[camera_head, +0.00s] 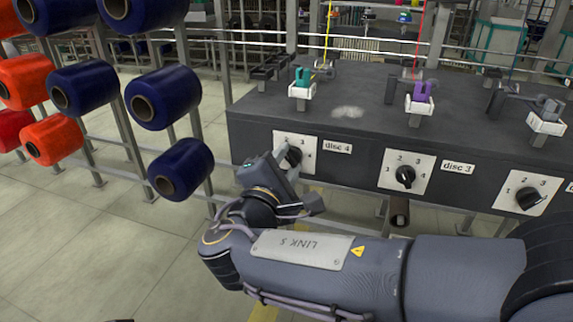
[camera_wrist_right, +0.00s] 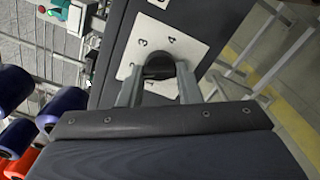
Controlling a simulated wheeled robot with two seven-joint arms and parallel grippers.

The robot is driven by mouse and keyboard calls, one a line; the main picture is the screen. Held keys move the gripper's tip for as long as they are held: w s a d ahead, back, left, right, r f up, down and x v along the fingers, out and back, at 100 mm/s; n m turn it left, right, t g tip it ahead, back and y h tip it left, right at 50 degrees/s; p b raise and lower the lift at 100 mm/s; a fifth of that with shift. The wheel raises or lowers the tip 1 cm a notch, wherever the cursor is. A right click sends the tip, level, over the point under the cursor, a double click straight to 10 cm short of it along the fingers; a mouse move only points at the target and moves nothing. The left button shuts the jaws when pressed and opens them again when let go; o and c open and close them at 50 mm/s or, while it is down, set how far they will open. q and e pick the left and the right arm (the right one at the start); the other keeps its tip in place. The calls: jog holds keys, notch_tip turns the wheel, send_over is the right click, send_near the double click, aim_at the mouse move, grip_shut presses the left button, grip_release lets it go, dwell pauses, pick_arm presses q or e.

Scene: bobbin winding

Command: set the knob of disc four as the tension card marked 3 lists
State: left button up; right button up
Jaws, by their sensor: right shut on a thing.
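The disc four knob (camera_head: 294,157) is a black knob on a white dial plate (camera_head: 312,140) beside the label "disc 4" on the dark machine's front. My right gripper (camera_wrist_right: 158,84) is shut on this knob, which shows dark between the two fingers in the right wrist view (camera_wrist_right: 158,66). In the head view my right gripper (camera_head: 287,156) covers part of the dial. A 3 and a 4 show on the plate in the wrist view. I cannot tell which number the knob points to. No tension card can be made out. My left gripper is not in view.
The disc three knob (camera_head: 405,175) and another knob (camera_head: 528,198) sit further right on the same front. Navy bobbins (camera_head: 160,97) and orange-red bobbins (camera_head: 52,140) hang on a rack at the left. The floor (camera_head: 90,240) at the lower left is clear.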

jog(key=o, duration=1)
jog(key=shift+s, duration=0.1)
jog(key=p+v, duration=0.2)
jog(key=v, duration=0.5)
jog(key=shift+s+a, duration=0.1)
jog(key=shift+s, duration=0.2)
